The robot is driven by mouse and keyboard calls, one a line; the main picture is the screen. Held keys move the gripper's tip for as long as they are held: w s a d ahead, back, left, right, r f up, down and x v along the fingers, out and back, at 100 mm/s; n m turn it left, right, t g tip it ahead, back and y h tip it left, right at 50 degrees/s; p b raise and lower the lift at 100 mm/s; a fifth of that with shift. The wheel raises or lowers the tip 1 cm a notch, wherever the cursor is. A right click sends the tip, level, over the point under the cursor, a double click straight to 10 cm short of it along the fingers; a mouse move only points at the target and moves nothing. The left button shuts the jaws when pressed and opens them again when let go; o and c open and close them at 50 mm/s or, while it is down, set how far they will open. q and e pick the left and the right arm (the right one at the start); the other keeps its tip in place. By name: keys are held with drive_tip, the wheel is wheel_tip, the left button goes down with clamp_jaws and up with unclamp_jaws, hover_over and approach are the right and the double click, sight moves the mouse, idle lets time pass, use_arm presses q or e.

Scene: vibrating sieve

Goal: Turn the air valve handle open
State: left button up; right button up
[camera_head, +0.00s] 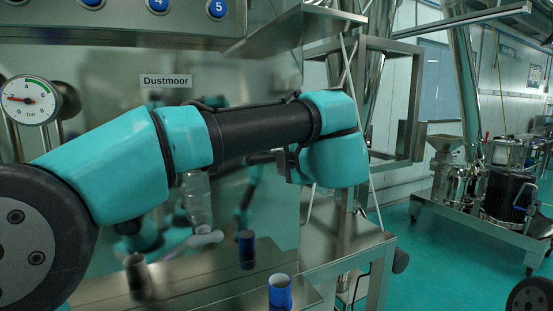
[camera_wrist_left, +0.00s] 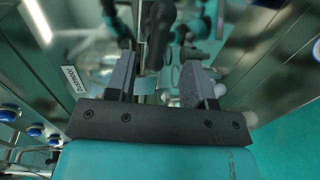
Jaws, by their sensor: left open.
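My left arm crosses the head view from the left. Its wrist bends down at the middle, and the left gripper (camera_head: 280,159) shows only partly, at a steel panel. In the left wrist view the two dark fingers of the left gripper (camera_wrist_left: 157,62) stand apart. A dark upright shape and a small pale patch show between or beyond them. I cannot tell whether either is the air valve handle or a reflection. No air valve handle can be made out with certainty in the head view; my arm covers part of the panel. My right gripper is out of view.
A pressure gauge (camera_head: 29,99) stands at the left, and a "Dustmoor" label (camera_head: 166,81) is on the reflective panel. Numbered blue buttons (camera_head: 158,5) are above. A blue cup (camera_head: 280,291) stands at the bottom. A steel frame (camera_head: 405,100) rises right of my wrist.

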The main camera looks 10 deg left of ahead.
use_arm(q)
drive_tip(key=v, duration=0.9)
drive_tip(key=shift+s, duration=0.15)
drive_tip(key=shift+r, duration=0.1)
